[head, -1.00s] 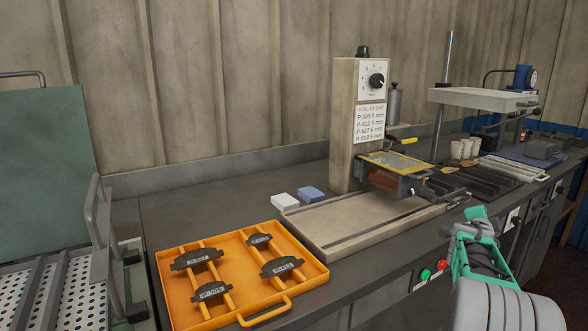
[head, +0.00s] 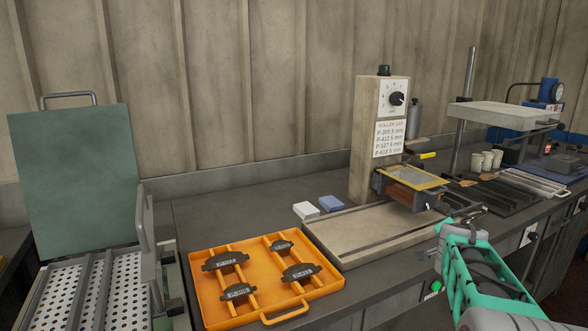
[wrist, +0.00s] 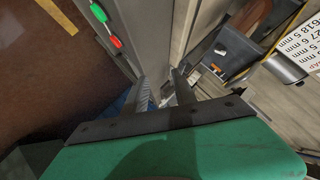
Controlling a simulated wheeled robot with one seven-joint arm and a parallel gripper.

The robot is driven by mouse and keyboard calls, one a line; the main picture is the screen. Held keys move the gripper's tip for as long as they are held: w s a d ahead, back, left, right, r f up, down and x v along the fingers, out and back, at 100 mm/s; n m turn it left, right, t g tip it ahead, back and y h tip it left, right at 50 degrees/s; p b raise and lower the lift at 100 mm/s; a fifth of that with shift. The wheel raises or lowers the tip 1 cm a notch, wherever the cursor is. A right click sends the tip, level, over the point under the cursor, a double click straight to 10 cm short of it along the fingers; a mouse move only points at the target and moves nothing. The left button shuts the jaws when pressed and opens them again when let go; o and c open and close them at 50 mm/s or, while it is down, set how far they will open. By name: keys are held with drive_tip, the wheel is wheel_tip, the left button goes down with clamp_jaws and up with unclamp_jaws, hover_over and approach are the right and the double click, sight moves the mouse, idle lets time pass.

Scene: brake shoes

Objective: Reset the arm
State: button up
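My arm, teal and grey, rises from the lower right of the head view. My gripper (head: 474,212) is at its upper end, in front of the bench edge and near the right end of the roller machine. In the wrist view its two dark fingers (wrist: 162,88) stand apart with a gap between them. No held object shows there. The wrist view looks down past the bench front, with green and red buttons (wrist: 106,27) at the upper left.
An orange tray (head: 262,311) holds several brake shoes on the bench. The roller machine (head: 371,120) stands behind and right of it. A perforated fixture with a raised green lid (head: 75,180) is at left. Cups (head: 486,160) and a press stand at far right.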

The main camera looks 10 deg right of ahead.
drive_tip(key=s+a+r+n+g+y+p, duration=0.1)
drive_tip(key=s+a+r+n+y+p, duration=0.3)
drive_tip(key=a, duration=0.8)
drive_tip(key=s+a+n+g+y+p, duration=0.15)
drive_tip(key=s+a+n+p, duration=0.45)
drive_tip(key=a, duration=0.6)
drive_tip(key=s+a+f+n+g+y+p, duration=0.1)
drive_tip(key=s+a+n+g, duration=0.1)
drive_tip(key=s+a, duration=0.3)
drive_tip(key=s+a+n+g+y+p, duration=0.1)
drive_tip(key=s+a+n, duration=0.3)
drive_tip(key=s, duration=0.6)
drive_tip(key=shift+s+a+f+g+p, duration=0.35)
drive_tip(key=shift+a+p, duration=0.4)
drive_tip(key=shift+a, duration=0.25)
drive_tip(key=shift+c, duration=0.2)
